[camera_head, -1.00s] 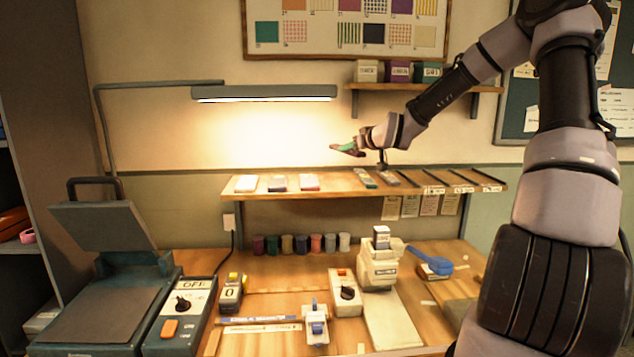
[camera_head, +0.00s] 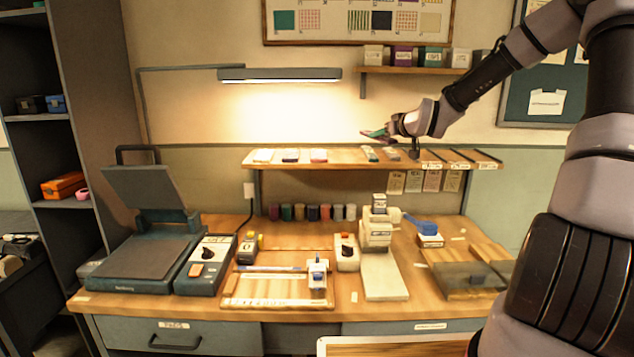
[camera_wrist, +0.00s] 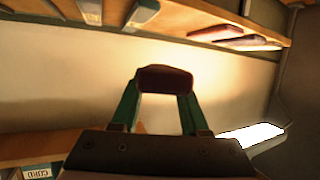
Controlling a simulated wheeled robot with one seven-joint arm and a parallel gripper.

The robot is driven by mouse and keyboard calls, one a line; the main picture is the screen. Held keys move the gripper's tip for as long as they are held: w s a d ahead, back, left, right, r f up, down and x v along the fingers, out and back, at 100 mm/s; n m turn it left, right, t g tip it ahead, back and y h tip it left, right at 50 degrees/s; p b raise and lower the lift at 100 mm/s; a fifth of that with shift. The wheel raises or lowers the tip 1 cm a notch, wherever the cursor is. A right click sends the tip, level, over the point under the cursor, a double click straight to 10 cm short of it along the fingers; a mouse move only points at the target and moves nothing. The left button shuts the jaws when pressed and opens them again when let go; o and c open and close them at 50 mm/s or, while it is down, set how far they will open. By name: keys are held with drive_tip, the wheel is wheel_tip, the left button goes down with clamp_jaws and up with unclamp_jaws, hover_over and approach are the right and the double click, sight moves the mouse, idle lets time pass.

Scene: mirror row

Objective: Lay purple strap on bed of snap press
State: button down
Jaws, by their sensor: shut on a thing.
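A cream machine (camera_head: 376,232) with a long pale bed (camera_head: 383,277) stands on the bench, below and well apart from my gripper. It looks like the snap press, and its bed looks bare.
The shelf (camera_head: 335,160) holds several flat pieces. A dark press (camera_head: 150,245) with a raised lid and a control box (camera_head: 207,262) stands at the bench's left.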

drive_tip(key=s+d+f+h, duration=0.1)
drive_tip(key=s+d+f, duration=0.6)
drive_tip(key=s, duration=0.3)
drive_tip(key=shift+s+d+f+m, duration=0.15)
drive_tip(key=shift+d+f+m, duration=0.25)
drive_tip(key=shift+d, duration=0.2)
drive_tip(key=shift+d, duration=0.1)
